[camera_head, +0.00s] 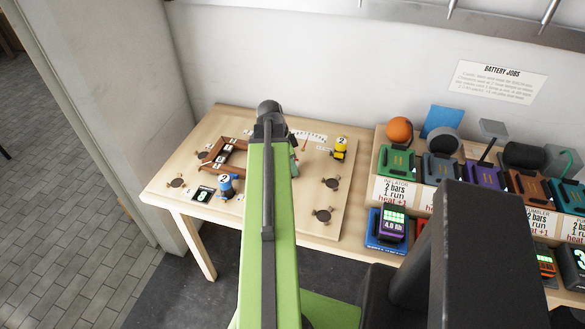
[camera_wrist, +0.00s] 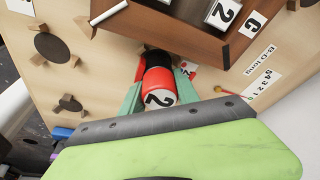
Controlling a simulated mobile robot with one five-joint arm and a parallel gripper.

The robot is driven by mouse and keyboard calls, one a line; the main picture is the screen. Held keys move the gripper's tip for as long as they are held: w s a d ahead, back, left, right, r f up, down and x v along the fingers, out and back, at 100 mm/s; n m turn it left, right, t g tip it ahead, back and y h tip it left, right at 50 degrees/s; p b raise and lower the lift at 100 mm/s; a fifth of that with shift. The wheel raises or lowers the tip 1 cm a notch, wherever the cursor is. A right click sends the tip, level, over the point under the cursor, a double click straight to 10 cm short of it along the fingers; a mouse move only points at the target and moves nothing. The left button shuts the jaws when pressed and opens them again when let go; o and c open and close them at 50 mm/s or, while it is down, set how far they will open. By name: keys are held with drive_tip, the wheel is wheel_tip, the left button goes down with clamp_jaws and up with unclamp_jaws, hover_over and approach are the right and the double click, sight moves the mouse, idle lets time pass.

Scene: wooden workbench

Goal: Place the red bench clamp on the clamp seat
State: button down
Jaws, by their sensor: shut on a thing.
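The red bench clamp (camera_wrist: 158,83), with a white cap marked 2 and a black end, is between the green fingers of my gripper (camera_wrist: 160,90) in the wrist view. My gripper is shut on it, close beside the edge of a brown wooden frame. I cannot tell whether the clamp touches the board. In the head view my arm hides the clamp. Round dark seats with small wooden posts are on the board, such as one at the left (camera_head: 176,183) and one at the right (camera_head: 322,215). I cannot tell which is the clamp seat.
The wooden frame (camera_head: 234,165) holds labelled white blocks. A blue clamp (camera_head: 227,186) stands at front left and a yellow clamp (camera_head: 340,150) at back right. A dial scale (camera_head: 308,136) is at the back. Battery docks (camera_head: 438,166) fill the right.

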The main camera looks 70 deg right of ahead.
drive_tip(key=shift+r, duration=0.15)
drive_tip(key=c, duration=0.9)
unclamp_jaws()
drive_tip(key=shift+f, duration=0.2)
drive_tip(key=shift+r, duration=0.1)
drive_tip(key=p+v, duration=1.2)
